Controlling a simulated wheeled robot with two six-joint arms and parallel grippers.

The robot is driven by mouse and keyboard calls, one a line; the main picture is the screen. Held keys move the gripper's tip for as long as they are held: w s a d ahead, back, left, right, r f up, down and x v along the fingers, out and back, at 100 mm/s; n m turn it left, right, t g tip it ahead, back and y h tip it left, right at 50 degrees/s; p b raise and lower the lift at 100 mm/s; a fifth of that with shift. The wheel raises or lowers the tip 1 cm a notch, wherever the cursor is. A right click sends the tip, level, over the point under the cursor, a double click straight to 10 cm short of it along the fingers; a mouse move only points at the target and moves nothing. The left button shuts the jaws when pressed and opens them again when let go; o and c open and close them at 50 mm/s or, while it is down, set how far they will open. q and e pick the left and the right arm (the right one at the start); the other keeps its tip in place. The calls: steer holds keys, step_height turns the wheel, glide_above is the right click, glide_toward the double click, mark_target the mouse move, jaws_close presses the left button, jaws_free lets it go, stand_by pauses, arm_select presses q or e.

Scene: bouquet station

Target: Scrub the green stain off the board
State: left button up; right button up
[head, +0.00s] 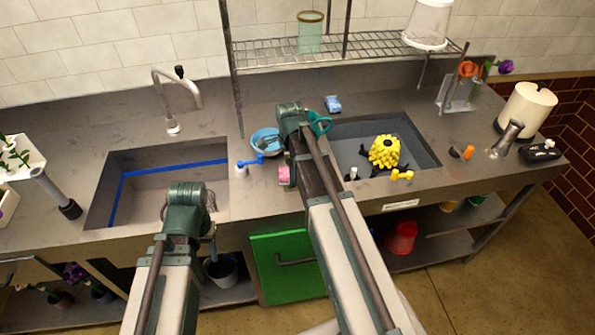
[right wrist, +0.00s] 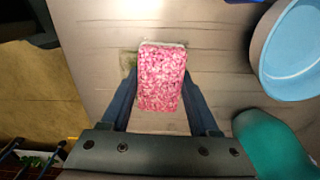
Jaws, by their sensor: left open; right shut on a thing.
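A pink speckled sponge (right wrist: 161,80) is between the fingers of my right gripper (right wrist: 162,102), which is shut on it. The sponge also shows in the head view (head: 284,174), beside my right arm. In the right wrist view a pale grey board-like surface (right wrist: 95,35) lies under the sponge. A dark greenish stain (right wrist: 128,62) shows at the sponge's left edge, and the sponge may hide part of it. I cannot tell whether the sponge touches the surface. In the head view my left gripper (head: 208,205) is open and empty in front of the left sink.
A blue bowl (head: 262,138) stands close to the sponge, also in the right wrist view (right wrist: 290,60). A teal object (head: 321,123) is behind my right arm.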

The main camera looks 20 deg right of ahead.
mark_target(276, 181)
steer(key=shift+w+a, duration=0.1)
steer(key=shift+a, duration=0.6)
steer(key=shift+w+a, duration=0.2)
steer(key=shift+a, duration=0.75)
steer(key=shift+w+a, duration=0.2)
steer(key=shift+a, duration=0.7)
steer(key=shift+f, duration=0.15)
steer(key=shift+s, duration=0.1)
steer(key=shift+s+d, duration=0.15)
steer(key=shift+d, duration=0.85)
steer(key=shift+s+d, duration=0.15)
steer(key=shift+d, duration=0.8)
steer(key=shift+s+d, duration=0.25)
steer(key=shift+d, duration=0.65)
steer(key=shift+s+d, duration=0.2)
steer(key=shift+d, duration=0.7)
steer(key=shift+d, duration=0.1)
